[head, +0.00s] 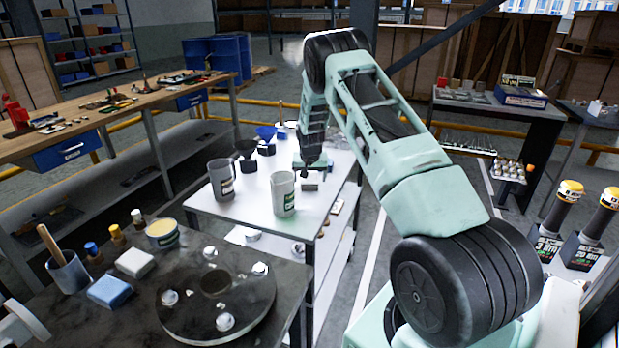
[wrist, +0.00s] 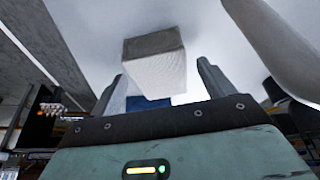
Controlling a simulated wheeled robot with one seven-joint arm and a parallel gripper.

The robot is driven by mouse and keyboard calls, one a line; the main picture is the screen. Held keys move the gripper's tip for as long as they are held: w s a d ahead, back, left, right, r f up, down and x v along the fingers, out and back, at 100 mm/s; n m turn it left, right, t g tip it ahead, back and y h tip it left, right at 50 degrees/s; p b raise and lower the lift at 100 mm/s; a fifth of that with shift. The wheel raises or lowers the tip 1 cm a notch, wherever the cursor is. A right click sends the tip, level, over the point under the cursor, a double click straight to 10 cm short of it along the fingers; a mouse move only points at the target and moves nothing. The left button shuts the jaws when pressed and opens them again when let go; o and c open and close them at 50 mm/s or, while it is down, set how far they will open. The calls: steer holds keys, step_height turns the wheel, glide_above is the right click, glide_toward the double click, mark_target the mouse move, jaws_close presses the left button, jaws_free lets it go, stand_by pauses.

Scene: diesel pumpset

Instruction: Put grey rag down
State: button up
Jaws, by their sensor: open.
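The grey rag (wrist: 154,62) shows in the wrist view as a folded block with a textured face, between and just beyond the fingertips. My gripper (wrist: 162,72) is open, with a finger on either side of the rag and gaps beside it. In the head view my gripper (head: 311,168) is low over the white table (head: 245,212). A small grey block (head: 310,187), which looks like the rag, lies on the table just in front of it. I cannot tell whether any finger touches it.
A grey jug (head: 222,180) and a pale jug (head: 284,195) stand on the white table left of my gripper. Dark funnels (head: 247,156) and a blue funnel (head: 266,132) are behind. The nearer dark bench (head: 75,330) holds blue and white blocks and a round plate.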

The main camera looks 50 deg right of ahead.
steer(key=b+v, duration=0.2)
steer(key=v, duration=1)
steer(key=a, duration=0.4)
steer(key=a+r+n+y, duration=0.1)
steer(key=a, duration=0.3)
steer(key=w+a+n, duration=0.1)
steer(key=a, duration=0.3)
steer(key=shift+a+r+y, duration=0.1)
steer(key=shift+r+y, duration=0.2)
steer(key=shift+r, duration=0.1)
steer(key=s+a+r+n+y, duration=0.1)
steer(key=s+a+r+n, duration=0.2)
steer(key=a, duration=0.8)
steer(key=s+a+n+y, duration=0.15)
steer(key=s+a, duration=0.25)
steer(key=a, duration=0.7)
steer(key=s+a+r+n+g, duration=0.2)
steer(key=s+a+n, duration=0.3)
steer(key=s+a, duration=0.65)
steer(key=s+a+n, duration=0.2)
steer(key=s, duration=0.7)
steer(key=s+a+n+g, duration=0.1)
steer(key=s+a+n, duration=0.1)
steer(key=s, duration=0.7)
steer(key=shift+s+a+f+n, duration=0.25)
steer(key=shift+a+f+n, duration=0.2)
steer(key=shift+n, duration=0.2)
